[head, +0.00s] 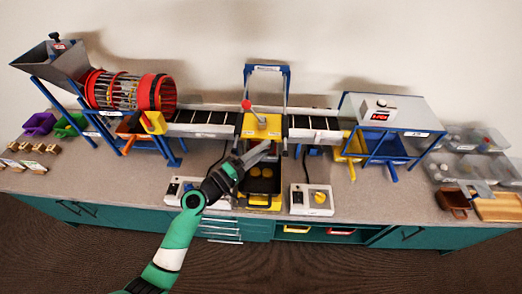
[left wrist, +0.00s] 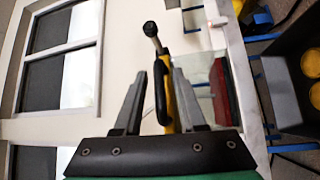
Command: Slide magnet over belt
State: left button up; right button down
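My left gripper (head: 264,148) reaches up to the front of the yellow housing. In the left wrist view its two grey fingers (left wrist: 160,72) stand apart, with a yellow-and-black handle (left wrist: 161,92) ending in a dark knob between or just beyond them. A gap shows beside the handle; contact cannot be told. My right gripper is not in view.
A blue frame (head: 285,78) stands over the magnet. A red-ringed drum (head: 157,93) stands left, clear trays (head: 470,138) right.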

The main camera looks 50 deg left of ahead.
pick_arm(q)
jog(key=s+f, duration=0.1)
jog(key=s, duration=1)
jog(key=shift+s+a+f, duration=0.2)
jog(key=shift+s+a, duration=0.1)
jog(key=shift+a, duration=0.05)
